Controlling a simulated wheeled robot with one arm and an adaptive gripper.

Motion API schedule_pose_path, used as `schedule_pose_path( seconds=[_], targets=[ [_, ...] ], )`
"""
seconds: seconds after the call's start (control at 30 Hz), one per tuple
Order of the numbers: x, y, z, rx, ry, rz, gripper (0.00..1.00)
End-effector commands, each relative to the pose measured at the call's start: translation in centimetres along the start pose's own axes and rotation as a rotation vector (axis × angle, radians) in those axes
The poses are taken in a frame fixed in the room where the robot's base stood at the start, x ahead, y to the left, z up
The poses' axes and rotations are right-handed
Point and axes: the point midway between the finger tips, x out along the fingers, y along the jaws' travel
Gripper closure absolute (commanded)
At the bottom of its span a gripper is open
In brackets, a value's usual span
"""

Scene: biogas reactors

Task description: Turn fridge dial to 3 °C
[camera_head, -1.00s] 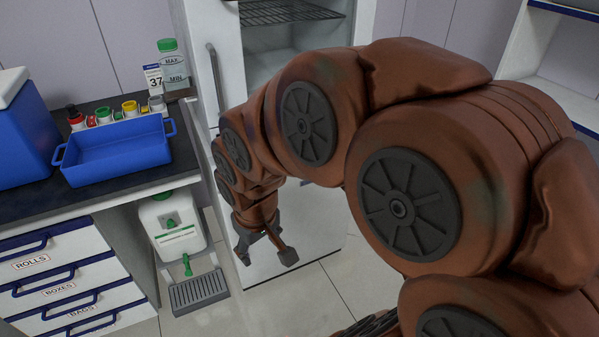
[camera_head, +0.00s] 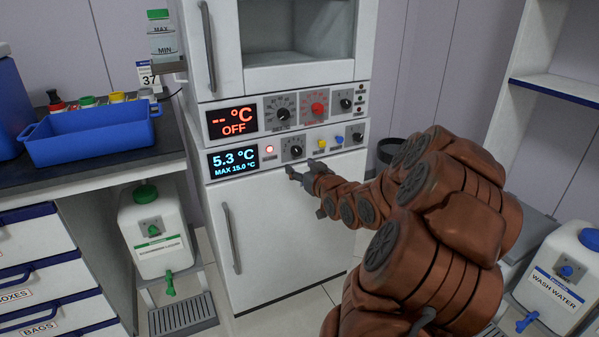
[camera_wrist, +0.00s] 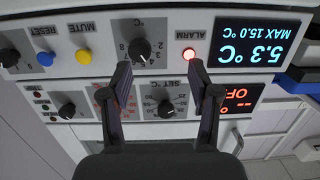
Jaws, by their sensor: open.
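The fridge dial (camera_head: 293,151) is a black knob on a grey scale plate in the lower control panel. In the wrist view, which is upside down, the dial (camera_wrist: 140,50) shows °C markings, including 2 and 8. The fridge display (camera_head: 233,160) reads 5.3 °C, MAX 15.0 °C. The red alarm light (camera_head: 269,149) beside it is lit. My gripper (camera_head: 303,172) is in front of the panel, just below the dial. In the wrist view its two fingers (camera_wrist: 160,71) are spread and empty, pointing toward the panel, apart from the dial. I cannot read the knob's exact setting.
The upper panel has a display (camera_head: 233,120) reading OFF, a black dial (camera_head: 283,112) and a red dial (camera_head: 318,108). Yellow (camera_head: 321,143) and blue (camera_head: 339,139) buttons sit right of the fridge dial. A blue tray (camera_head: 90,137) stands on the left counter.

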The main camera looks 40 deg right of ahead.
Motion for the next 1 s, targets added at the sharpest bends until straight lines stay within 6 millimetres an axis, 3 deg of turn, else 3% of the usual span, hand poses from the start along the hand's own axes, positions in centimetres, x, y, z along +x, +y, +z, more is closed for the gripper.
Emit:
schedule_pose_path(
  seconds=[0.03,0.13,0.37,1.0],
  targets=[
    [-0.1,1.1,0.9,0.010,0.038,0.012,0.39],
    [-0.4,2.3,0.6,0.018,0.098,0.021,0.39],
    [0.1,2.9,0.2,0.021,0.130,0.023,0.39],
    [6.6,3.0,-0.7,0.020,0.129,0.024,0.39]
  ],
)
